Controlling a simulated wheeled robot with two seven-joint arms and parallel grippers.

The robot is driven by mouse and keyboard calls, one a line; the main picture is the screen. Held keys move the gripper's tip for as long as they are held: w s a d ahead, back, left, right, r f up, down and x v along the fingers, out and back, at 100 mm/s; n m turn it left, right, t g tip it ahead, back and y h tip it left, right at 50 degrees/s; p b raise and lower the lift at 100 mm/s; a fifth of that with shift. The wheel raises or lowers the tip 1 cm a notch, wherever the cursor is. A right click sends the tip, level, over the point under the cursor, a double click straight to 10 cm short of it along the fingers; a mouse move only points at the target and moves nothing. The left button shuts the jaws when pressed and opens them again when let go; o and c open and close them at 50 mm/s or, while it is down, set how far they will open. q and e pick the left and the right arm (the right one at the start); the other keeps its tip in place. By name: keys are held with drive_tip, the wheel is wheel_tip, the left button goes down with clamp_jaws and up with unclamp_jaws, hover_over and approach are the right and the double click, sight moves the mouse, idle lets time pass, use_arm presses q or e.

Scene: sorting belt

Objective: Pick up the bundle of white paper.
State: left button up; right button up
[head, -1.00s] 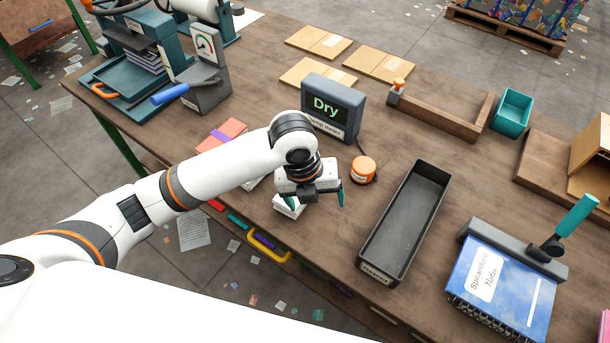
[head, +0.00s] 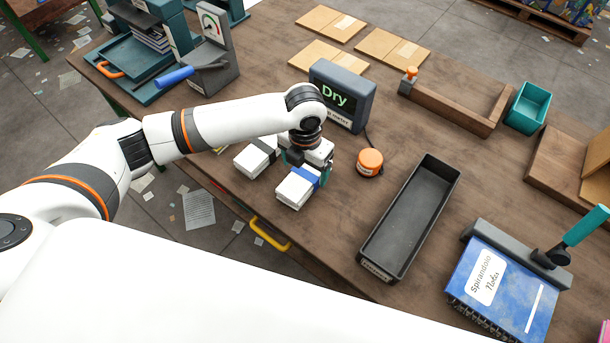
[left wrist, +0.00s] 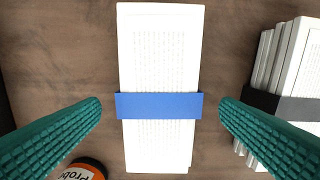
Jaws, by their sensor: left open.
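A bundle of white paper with a blue band (head: 293,190) lies on the brown table in front of the display box. It also shows in the left wrist view (left wrist: 160,60), centred and upright in the picture. A second white bundle with a dark band (head: 252,163) lies to its left; the left wrist view shows it at the right edge (left wrist: 290,70). My left gripper (head: 305,168) is open over the blue-banded bundle. Its teal fingers are on either side of the blue band, with a gap on both sides. My right gripper is not in view.
A display box reading "Dry" (head: 341,97) stands just behind the gripper. An orange round object (head: 369,161) is close on the right, then a long dark tray (head: 452,178) and a blue notebook (head: 500,275). The table's front edge is near the bundles.

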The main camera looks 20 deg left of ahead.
sight(305, 174)
use_arm(q)
wheel_tip(305, 174, down, 4)
drive_tip(key=shift+s+f, duration=0.1)
drive_tip(key=c, duration=1.2)
